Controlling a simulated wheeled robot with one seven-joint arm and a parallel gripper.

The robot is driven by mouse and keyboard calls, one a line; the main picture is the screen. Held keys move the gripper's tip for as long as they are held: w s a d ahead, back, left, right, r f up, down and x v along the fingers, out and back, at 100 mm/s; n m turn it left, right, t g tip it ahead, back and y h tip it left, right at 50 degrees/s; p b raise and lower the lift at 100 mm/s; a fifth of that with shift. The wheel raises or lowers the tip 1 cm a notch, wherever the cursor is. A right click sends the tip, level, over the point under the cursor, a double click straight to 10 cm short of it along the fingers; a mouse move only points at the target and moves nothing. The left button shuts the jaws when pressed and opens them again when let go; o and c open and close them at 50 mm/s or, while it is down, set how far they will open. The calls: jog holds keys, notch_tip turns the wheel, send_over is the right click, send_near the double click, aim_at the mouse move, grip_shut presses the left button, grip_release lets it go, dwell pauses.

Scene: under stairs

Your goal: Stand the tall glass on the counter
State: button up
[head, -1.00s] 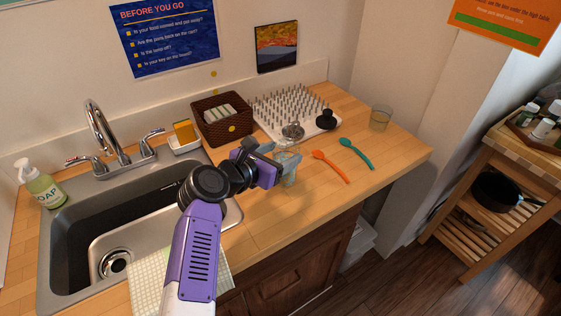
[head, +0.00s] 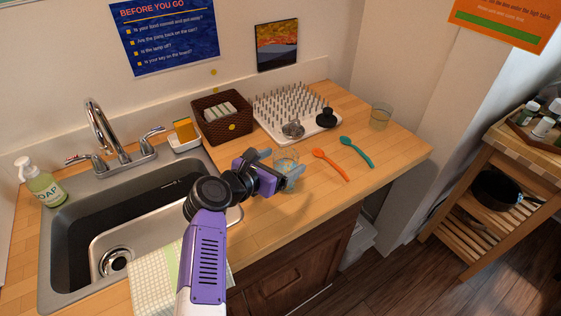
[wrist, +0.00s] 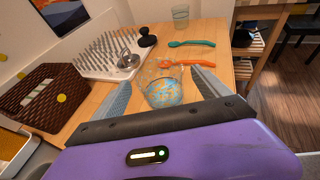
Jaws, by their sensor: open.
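In the wrist view, gaps show between the glass and both fingers (wrist: 163,92). The base of the glass is partly hidden behind the gripper.
An orange spoon (head: 331,166) and a teal spoon (head: 357,153) lie right of the gripper. Behind are a white pegged drying rack (head: 268,122) with a metal lid-like item and a black item, and a brown basket (head: 224,132). The sink (head: 75,232) is at left. The counter's front edge is close.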

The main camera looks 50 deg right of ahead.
jog(key=shift+r, duration=0.25)
jog(key=b+v, duration=0.3)
jog(key=v, duration=0.9)
jog(key=s+a+f+n+t, duration=0.4)
jog(key=s+a+f+n, duration=0.1)
jog(key=s+a+n, duration=0.55)
jog(key=s+a+f+n+t+y, duration=0.1)
jog(key=s+a+f+n+t, duration=0.15)
jog(key=s+n, duration=0.35)
jog(key=s+a+f+n+t+y, duration=0.1)
jog(key=s+a+n+t, duration=0.2)
jog(key=n, duration=0.5)
jog(key=s+d+n+t+y, duration=0.2)
jog(key=s+n+y, duration=0.3)
jog(key=n, duration=0.9)
jog(key=s+d+n+t+y, duration=0.2)
jog(key=s+d+n+y, duration=0.2)
jog(key=n, duration=1)
jog(key=s+y, duration=0.2)
jog(key=y, duration=0.1)
jog(key=shift+s+d+r, duration=0.25)
jog(key=shift+s+d, duration=0.1)
jog(key=shift+d, duration=0.05)
